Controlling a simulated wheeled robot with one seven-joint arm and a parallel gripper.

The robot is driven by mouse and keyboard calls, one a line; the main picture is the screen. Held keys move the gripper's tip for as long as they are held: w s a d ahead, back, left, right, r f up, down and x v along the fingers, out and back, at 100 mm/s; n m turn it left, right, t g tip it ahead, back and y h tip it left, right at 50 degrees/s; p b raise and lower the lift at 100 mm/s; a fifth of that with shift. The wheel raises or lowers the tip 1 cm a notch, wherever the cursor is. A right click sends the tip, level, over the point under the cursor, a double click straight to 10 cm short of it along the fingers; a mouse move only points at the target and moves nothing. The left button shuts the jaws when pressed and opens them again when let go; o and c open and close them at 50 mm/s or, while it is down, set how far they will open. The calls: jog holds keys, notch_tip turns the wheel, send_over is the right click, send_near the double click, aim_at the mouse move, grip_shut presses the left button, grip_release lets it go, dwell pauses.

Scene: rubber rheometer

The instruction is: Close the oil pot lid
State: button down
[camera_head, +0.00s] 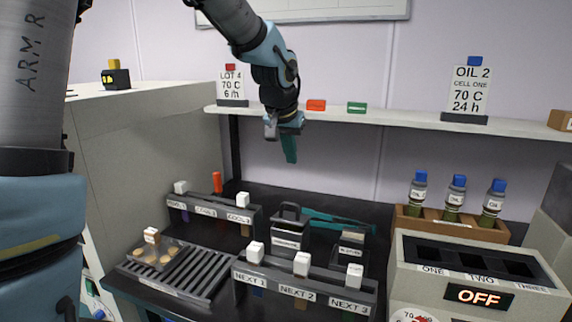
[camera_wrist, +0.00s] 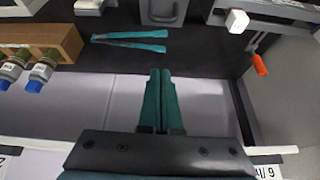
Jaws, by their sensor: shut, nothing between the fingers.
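No thing is legibly labelled as the oil pot. A dark box with a handle on top (camera_head: 290,232) stands on the black bench behind the NEXT rack; its label is too small to read, and I cannot tell whether its lid is open or shut. It partly shows in the wrist view (camera_wrist: 160,14). A second small dark box with a pale label (camera_head: 348,256) stands to its right. My gripper (camera_head: 290,160) hangs in the air above and behind them, below the wall shelf's height. Its teal fingers (camera_wrist: 160,76) are together and empty, touching nothing.
Teal tongs (camera_head: 336,220) lie behind the boxes. The NEXT rack (camera_head: 268,279) with white-topped items stands in front, a slotted tray (camera_head: 205,270) at left. A wooden rack (camera_head: 467,229) holds three blue-capped oil bottles. A machine reading OFF (camera_head: 420,270) is at right.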

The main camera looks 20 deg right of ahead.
jog(key=p, duration=0.2)
send_over(288, 220)
jog(key=w+d, duration=0.4)
notch_tip(288, 220, down, 9)
jog(key=shift+s+a+f, duration=0.45)
jog(key=shift+s+a, duration=0.25)
jog(key=shift+a, duration=0.05)
jog(key=shift+s+a+f, duration=0.3)
jog(key=shift+a+f, duration=0.05)
jog(key=shift+f, duration=0.15)
jog(key=shift+f, duration=0.1)
jog(key=s+a+f+b, duration=0.1)
jog(key=b, duration=0.2)
jog(key=shift+s+a+f+b, duration=0.3)
jog(key=shift+s+b, duration=0.05)
jog(key=shift+b, duration=0.05)
jog(key=shift+s+a, duration=0.15)
